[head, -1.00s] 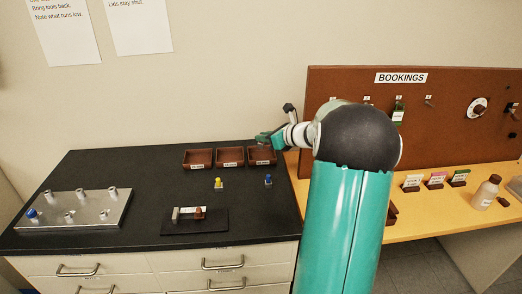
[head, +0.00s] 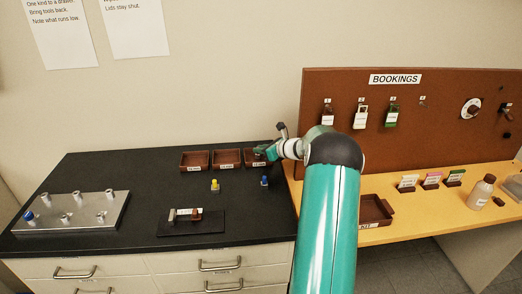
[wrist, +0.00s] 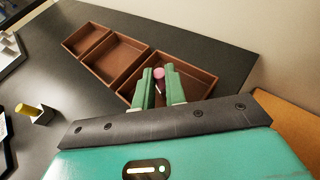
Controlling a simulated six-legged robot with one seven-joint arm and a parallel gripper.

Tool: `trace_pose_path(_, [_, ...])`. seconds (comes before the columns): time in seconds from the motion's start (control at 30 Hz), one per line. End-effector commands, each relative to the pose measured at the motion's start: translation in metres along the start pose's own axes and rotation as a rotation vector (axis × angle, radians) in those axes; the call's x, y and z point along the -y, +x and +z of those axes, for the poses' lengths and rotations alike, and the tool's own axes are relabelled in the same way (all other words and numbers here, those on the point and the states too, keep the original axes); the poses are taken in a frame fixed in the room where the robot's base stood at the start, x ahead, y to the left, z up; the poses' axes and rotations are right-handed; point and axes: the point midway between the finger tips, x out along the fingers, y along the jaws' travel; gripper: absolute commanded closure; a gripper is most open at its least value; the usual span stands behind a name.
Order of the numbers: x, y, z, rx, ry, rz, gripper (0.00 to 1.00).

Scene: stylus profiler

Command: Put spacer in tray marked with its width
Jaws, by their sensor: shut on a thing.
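My gripper (wrist: 160,82) is shut on a small pink-red cylinder, the spacer (wrist: 159,74), whose round end shows between the green fingers. In the head view my gripper (head: 259,152) is at the rightmost of three brown trays. In the wrist view the fingers and spacer are over this tray (wrist: 203,80); I cannot tell whether the spacer touches its floor. The middle tray (head: 227,164) and left tray (head: 194,167) look empty. They also show in the wrist view, the middle one (wrist: 115,58) and the left one (wrist: 85,40). The tray labels are too small to read.
A yellow-topped piece (head: 215,186) and a blue-topped piece (head: 264,181) stand in front of the trays. A dark mat (head: 212,229) holds a small measuring fixture. A metal plate with posts (head: 85,220) is at left. The wall rises behind the trays.

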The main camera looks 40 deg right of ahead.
Motion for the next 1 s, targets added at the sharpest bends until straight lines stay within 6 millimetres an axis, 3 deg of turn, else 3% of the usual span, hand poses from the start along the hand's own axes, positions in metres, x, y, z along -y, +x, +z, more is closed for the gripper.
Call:
trace_pose_path(0.33, [0.0, 0.002, -0.003, 0.001, 0.0, 0.001, 1.0])
trace_pose_path(0.37, [-0.001, 0.002, -0.004, 0.001, 0.0, 0.001, 0.85])
trace_pose_path(0.47, [-0.001, 0.002, -0.003, 0.001, 0.0, 0.0, 0.66])
trace_pose_path(0.83, [0.0, -0.001, 0.001, 0.001, -0.001, 0.0, 0.66])
trace_pose_path(1.0, [0.001, -0.025, 0.0, 0.001, 0.0, -0.003, 0.66])
